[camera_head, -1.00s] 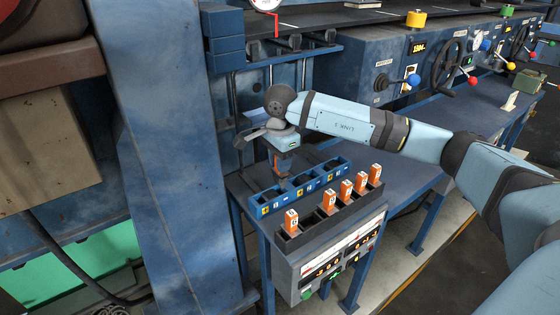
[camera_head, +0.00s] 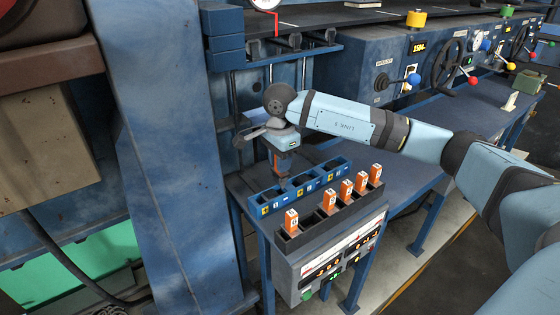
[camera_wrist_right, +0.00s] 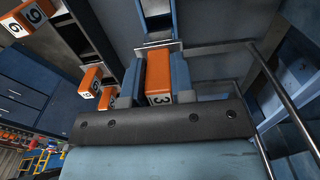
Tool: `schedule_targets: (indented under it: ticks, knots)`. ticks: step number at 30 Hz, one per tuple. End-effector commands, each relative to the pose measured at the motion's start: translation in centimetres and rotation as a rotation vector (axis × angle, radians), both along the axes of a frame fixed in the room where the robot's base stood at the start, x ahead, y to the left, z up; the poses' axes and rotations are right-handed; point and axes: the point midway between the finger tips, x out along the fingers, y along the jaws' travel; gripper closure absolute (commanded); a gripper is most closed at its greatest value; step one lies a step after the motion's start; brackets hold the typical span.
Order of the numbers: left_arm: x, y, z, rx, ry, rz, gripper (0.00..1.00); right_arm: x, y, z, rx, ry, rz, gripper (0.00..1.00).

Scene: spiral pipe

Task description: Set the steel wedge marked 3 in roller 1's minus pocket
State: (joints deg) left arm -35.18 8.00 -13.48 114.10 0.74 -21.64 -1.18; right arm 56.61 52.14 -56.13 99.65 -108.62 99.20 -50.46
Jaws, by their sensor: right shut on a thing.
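The orange wedge marked 3 (camera_wrist_right: 158,76) is between the fingers of my right gripper (camera_head: 281,172), which is shut on it. The digit 3 shows on its pale end face in the right wrist view. In the head view the gripper points down over the left part of the blue pocket tray (camera_head: 325,184), near the pockets by the yellow labels of roller 1 (camera_head: 264,211). I cannot tell whether the wedge's lower end is inside a pocket or just above it. My left gripper is not in view.
A dark rack (camera_head: 318,226) in front of the tray holds several upright orange wedges, one at its left end (camera_head: 291,222). A control box (camera_head: 338,266) with displays is below. A blue upright (camera_head: 175,150) stands left. The table right of the tray is clear.

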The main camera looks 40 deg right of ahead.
Motion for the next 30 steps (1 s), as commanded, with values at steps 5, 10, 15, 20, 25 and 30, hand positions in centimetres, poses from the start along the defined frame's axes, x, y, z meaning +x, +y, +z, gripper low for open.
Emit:
schedule_targets:
  ticks: [5,10,15,20,25,30]
  knots:
    - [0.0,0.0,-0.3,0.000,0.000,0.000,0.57,0.0,0.0,0.0,0.000,-0.001,0.000,1.00]
    - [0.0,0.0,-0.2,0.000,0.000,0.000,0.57,0.0,0.0,0.0,0.000,-0.001,0.000,1.00]
    - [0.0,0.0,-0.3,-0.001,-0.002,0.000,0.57,0.0,0.0,-0.1,0.000,-0.001,0.000,1.00]
    - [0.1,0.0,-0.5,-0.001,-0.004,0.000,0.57,0.0,0.0,-0.5,0.000,-0.001,0.000,1.00]
    - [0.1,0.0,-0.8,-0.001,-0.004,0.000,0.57,0.0,0.0,-1.0,0.000,-0.001,0.000,1.00]
    - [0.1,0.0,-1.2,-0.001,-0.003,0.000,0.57,0.0,0.0,-1.4,0.000,-0.001,0.000,1.00]
